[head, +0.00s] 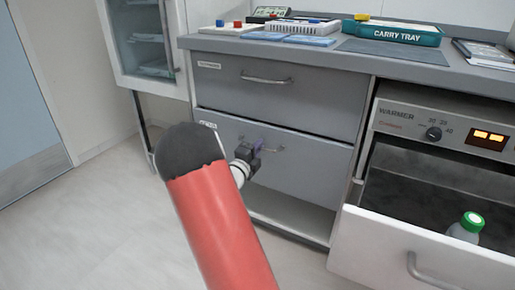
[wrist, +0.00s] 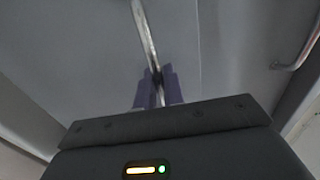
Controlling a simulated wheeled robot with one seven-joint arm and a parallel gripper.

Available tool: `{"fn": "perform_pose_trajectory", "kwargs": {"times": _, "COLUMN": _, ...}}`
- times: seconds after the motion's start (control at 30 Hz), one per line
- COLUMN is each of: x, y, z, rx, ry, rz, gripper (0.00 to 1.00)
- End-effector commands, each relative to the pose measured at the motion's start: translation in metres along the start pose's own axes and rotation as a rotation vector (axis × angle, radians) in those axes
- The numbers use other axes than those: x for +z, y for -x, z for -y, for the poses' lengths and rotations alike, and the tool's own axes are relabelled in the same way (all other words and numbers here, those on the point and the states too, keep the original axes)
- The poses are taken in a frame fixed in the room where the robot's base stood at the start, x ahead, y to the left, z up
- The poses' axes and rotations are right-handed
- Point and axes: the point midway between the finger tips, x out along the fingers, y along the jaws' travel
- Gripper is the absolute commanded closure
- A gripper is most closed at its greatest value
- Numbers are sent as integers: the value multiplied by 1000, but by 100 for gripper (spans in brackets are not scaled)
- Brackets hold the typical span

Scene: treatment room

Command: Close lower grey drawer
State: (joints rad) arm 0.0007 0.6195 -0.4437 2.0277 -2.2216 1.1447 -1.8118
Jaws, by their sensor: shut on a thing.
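The lower grey drawer (head: 308,165) is in the cabinet under the counter, below the upper grey drawer (head: 290,99). Its front looks flush or nearly flush with the upper one; I cannot tell whether a small gap is left. My gripper (head: 252,148) is at the left-middle of the lower drawer's front, partly hidden behind my own arm. In the wrist view my gripper (wrist: 159,92) has its purple fingers shut on the metal bar handle (wrist: 146,35) of the grey drawer front (wrist: 225,60).
At the right, the white warmer drawer (head: 420,255) stands open with a green-capped bottle (head: 467,226) inside. An open shelf (head: 290,210) lies below the lower drawer. The counter (head: 330,54) holds a carry tray (head: 398,32). Floor (head: 110,225) is clear at left.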

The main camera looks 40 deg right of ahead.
Motion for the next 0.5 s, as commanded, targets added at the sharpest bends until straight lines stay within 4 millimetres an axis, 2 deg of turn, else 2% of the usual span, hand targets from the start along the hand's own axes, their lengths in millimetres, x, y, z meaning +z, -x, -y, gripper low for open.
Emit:
{"fn": "perform_pose_trajectory", "kwargs": {"times": 0.23, "x": 0, "y": -31, "z": -2, "rx": 1, "ry": 2, "rz": -1, "gripper": 100}}
{"fn": "perform_pose_trajectory", "kwargs": {"times": 0.5, "x": 0, "y": -33, "z": -3, "rx": -1, "ry": 0, "rz": 1, "gripper": 100}}
